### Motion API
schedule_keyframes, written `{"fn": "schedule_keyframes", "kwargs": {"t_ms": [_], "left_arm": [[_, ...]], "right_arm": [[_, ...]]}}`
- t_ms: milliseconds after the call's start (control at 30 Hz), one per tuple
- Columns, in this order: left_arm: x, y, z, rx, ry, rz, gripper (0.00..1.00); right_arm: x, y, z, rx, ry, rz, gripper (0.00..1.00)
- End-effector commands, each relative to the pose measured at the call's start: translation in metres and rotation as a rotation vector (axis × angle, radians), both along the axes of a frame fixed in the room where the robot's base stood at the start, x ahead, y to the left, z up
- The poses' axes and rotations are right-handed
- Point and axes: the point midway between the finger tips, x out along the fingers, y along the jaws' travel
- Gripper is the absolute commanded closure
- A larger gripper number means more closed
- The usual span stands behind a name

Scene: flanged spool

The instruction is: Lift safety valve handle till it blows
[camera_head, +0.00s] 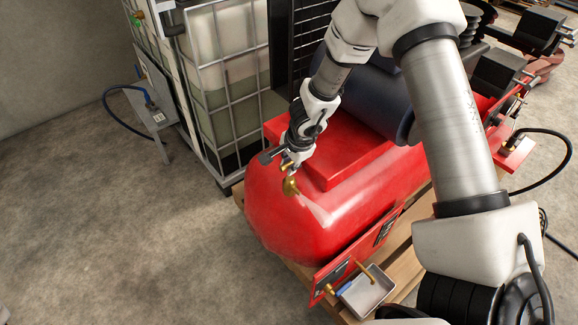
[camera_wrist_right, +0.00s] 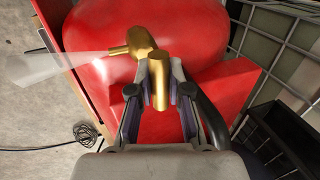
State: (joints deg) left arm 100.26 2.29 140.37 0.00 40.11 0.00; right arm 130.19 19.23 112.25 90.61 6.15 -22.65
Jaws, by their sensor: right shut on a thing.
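The brass safety valve (camera_head: 291,187) stands on top of the red tank (camera_head: 290,225), near its rounded end. In the right wrist view the valve body (camera_wrist_right: 139,40) has a side outlet pointing left. A pale translucent cone of spray (camera_wrist_right: 55,68) leaves that outlet. My right gripper (camera_head: 289,168) is at the valve, and in the wrist view its fingers (camera_wrist_right: 160,68) are shut on the brass handle (camera_wrist_right: 159,90), one on each side. The handle's lower connection to the valve is partly hidden. My left gripper is not in view.
A caged white container (camera_head: 225,75) stands behind the tank. A red raised block (camera_head: 325,155) and a dark blue cylinder (camera_head: 365,95) sit on the tank. A metal tray (camera_head: 368,293) is at its front. A black cable (camera_wrist_right: 85,133) lies on the floor.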

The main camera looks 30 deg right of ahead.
Motion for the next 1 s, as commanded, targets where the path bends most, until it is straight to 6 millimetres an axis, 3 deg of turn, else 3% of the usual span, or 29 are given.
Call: {"fn": "schedule_keyframes", "kwargs": {"t_ms": [567, 1000], "left_arm": [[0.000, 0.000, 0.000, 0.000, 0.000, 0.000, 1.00], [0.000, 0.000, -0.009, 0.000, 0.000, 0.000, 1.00]], "right_arm": [[0.001, 0.000, 0.001, -0.001, -0.003, 0.000, 1.00], [0.001, 0.000, -0.010, -0.001, -0.002, -0.001, 1.00]]}}
